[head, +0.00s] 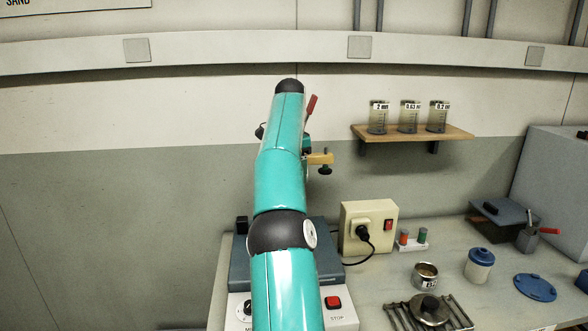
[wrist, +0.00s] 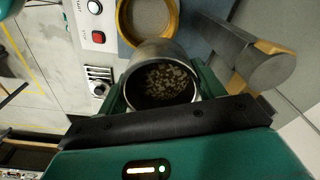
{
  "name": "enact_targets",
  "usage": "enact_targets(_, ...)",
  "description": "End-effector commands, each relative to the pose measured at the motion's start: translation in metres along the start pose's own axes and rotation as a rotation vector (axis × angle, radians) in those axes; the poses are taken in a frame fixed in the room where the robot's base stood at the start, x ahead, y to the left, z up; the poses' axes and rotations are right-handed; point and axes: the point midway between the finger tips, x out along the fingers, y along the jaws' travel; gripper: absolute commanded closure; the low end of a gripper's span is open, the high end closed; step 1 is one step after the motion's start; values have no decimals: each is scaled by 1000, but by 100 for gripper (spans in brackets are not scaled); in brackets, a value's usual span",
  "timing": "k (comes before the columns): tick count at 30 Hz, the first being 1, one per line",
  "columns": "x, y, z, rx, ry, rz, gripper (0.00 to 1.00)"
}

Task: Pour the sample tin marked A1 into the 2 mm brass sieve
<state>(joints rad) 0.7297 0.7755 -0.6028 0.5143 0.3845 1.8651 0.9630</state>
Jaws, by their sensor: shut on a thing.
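My gripper (wrist: 160,78) is shut on a silver sample tin (wrist: 152,54), with a green finger on each side of it. The tin's mouth faces the wrist camera, and brown grains with pale bits lie inside. No marking on this tin shows. The brass sieve (wrist: 173,20) is just beyond the tin in the wrist view, partly hidden by it; its round floor looks grey and its size mark cannot be read. In the head view my arm hides the sieve, the held tin and most of my gripper.
A machine with a red stop button (head: 333,302) stands below my arm. Another labelled tin (head: 427,276), a blue-lidded jar (head: 480,265), a blue lid (head: 535,288) and a burner stand (head: 430,312) are at the right. A wall shelf (head: 412,132) holds three labelled glass jars.

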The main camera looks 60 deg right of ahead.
Motion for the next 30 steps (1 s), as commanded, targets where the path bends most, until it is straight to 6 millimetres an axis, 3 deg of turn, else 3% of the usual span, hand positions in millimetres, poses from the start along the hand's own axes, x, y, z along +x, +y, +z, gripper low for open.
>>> enact_targets(30, 27, 2, 10, -5, 703, -136, 60)
